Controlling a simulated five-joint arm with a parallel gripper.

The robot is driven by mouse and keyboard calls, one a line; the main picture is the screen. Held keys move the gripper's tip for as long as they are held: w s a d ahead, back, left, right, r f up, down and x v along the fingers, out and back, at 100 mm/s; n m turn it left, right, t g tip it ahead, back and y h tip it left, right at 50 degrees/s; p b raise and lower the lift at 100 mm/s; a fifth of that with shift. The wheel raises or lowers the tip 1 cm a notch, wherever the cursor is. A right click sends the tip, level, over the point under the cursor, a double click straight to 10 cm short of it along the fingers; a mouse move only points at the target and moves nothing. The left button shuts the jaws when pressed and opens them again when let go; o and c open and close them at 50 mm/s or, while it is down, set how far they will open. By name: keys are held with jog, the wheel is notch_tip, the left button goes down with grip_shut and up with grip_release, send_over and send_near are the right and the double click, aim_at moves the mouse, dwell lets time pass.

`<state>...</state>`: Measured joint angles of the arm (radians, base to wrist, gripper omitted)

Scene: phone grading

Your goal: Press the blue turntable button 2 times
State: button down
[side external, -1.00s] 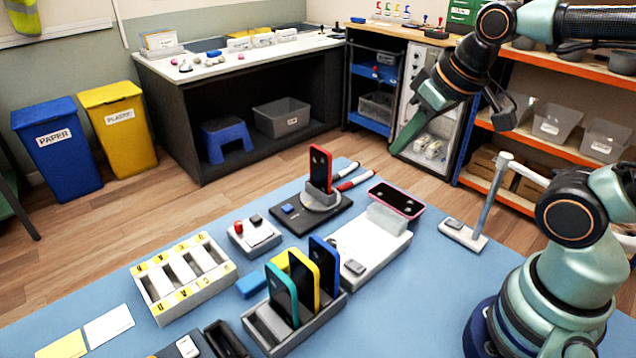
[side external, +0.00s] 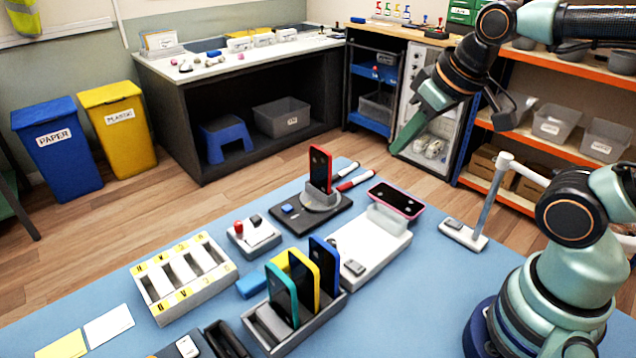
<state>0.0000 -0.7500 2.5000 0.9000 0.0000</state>
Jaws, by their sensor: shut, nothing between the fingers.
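The blue turntable button (side external: 288,210) sits on the left part of the dark turntable base (side external: 312,226), at the middle of the blue table. A red phone (side external: 320,169) stands upright in a grey holder on the round turntable plate (side external: 320,200). My gripper (side external: 399,148) is shut and empty, up and to the right of the turntable, held in the air with its tip pointing down and left. It is clear of the button and touches nothing that I can see.
A rack (side external: 328,303) holds several upright phones in front of the turntable. A pink-edged phone (side external: 397,200) rests on a clear stand to the right. Two marker pens (side external: 355,181) lie behind the turntable. A white post (side external: 487,205) stands further right.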

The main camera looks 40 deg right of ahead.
jog(key=m+t+y, duration=0.1)
jog(key=m+t, duration=0.3)
jog(key=m, duration=0.4)
send_over(287, 209)
notch_tip(287, 209, down, 12)
jog(key=shift+s+d+f, duration=0.15)
jog(key=shift+s+f, duration=0.05)
jog(key=shift+s, duration=0.15)
jog(key=shift+f, duration=4.4)
jog(key=shift+f, duration=0.15)
jog(key=shift+f, duration=0.25)
